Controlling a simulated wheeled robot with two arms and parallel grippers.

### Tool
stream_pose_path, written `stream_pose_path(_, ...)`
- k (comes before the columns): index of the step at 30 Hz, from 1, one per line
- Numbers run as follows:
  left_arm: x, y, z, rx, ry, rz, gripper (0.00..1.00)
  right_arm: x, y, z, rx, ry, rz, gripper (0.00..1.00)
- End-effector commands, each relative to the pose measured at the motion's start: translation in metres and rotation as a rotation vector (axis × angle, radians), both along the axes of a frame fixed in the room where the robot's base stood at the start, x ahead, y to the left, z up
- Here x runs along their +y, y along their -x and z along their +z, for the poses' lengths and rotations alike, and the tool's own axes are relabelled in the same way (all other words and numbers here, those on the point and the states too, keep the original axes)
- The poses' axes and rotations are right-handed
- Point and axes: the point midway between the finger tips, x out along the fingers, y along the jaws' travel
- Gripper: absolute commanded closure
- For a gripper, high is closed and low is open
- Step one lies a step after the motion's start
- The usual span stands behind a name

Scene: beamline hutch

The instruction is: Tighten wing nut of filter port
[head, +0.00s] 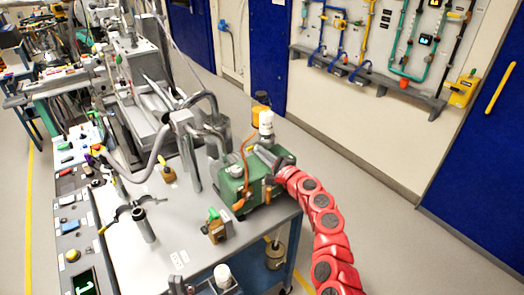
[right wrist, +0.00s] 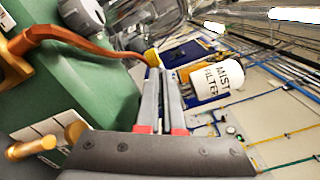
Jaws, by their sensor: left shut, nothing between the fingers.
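My right gripper (head: 268,158) is at the upper side of the green pump (head: 236,186) in the head view. In the right wrist view, its two long grey fingers (right wrist: 158,78) lie close together with a narrow gap. A small yellow part (right wrist: 152,57) shows at their tips; it may be the wing nut, but it is partly hidden. I cannot tell whether the fingers grip it. The white mist filter (right wrist: 215,80) is just right of the fingers; it stands upright on the pump in the head view (head: 266,122). My left gripper is not in view.
An orange hose (right wrist: 85,38) curves over the pump to near the fingertips. Grey pipes (head: 190,150) stand left of the pump. A three-armed grey post (head: 140,218) and an orange-and-green part (head: 215,226) are on the bench (head: 180,235). The floor right of the bench is clear.

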Motion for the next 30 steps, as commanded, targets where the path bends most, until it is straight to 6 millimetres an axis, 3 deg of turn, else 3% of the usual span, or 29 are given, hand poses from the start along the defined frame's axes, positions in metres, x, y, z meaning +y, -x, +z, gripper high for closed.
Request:
stream_pose_path(24, 0.0000, 0.0000, 0.0060, 0.000, 0.000, 0.000, 1.00, -0.0011, -0.0002, -0.0024, 0.072, -0.091, -0.001, 1.00)
stream_pose_path(27, 0.0000, 0.0000, 0.0059, 0.000, 0.000, 0.000, 1.00, -0.0010, -0.0001, -0.0021, 0.071, -0.092, -0.002, 0.78)
stream_pose_path(30, 0.0000, 0.0000, 0.0060, 0.000, 0.000, 0.000, 1.00, -0.0008, -0.0002, -0.0015, 0.070, -0.092, -0.001, 0.65)
